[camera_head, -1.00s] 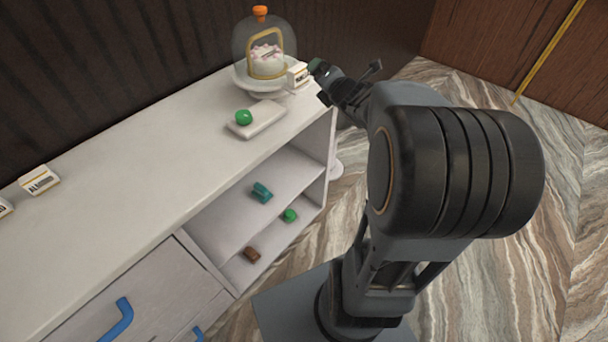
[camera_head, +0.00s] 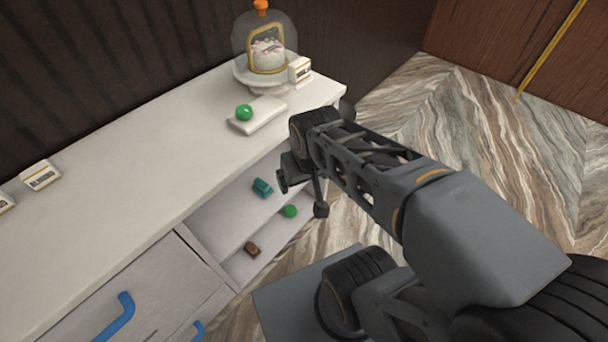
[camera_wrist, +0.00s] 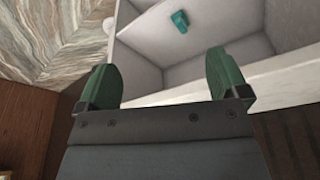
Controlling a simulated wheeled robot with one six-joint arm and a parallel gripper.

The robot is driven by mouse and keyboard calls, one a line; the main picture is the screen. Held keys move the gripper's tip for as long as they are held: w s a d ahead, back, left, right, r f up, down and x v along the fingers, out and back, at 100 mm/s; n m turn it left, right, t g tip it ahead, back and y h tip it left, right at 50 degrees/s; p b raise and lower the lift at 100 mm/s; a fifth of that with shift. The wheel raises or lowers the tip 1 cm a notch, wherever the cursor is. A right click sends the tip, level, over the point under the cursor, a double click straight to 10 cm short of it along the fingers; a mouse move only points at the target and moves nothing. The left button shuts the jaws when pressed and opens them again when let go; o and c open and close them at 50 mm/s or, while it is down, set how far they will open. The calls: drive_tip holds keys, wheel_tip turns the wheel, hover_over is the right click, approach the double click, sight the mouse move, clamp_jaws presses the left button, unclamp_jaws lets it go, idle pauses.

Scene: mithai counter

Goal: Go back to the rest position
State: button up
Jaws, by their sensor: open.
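My gripper (camera_wrist: 163,85) shows in the wrist view with its two green fingertips wide apart and nothing between them. It faces the open shelves under the counter (camera_head: 130,175), with the upper shelf beyond the fingers. In the head view my arm reaches from the lower right, and its wrist hangs in front of the counter's right end. A teal piece (camera_head: 262,188) lies on the upper shelf, apart from my gripper, and also shows in the wrist view (camera_wrist: 180,21).
A glass dome over a cake (camera_head: 266,50) and a white label box (camera_head: 299,70) stand at the counter's far end. A green ball (camera_head: 244,112) rests on a white slab (camera_head: 262,122). Another green ball (camera_head: 289,211) and a brown piece (camera_head: 252,248) lie on the lower shelf. Marble floor is clear at right.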

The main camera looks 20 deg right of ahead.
wheel_tip(320, 180, up, 12)
drive_tip(key=p, duration=1.1)
drive_tip(key=shift+a+r+n+t, duration=0.2)
drive_tip(key=shift+a+n+t, duration=0.1)
drive_tip(key=shift+a+n, duration=0.1)
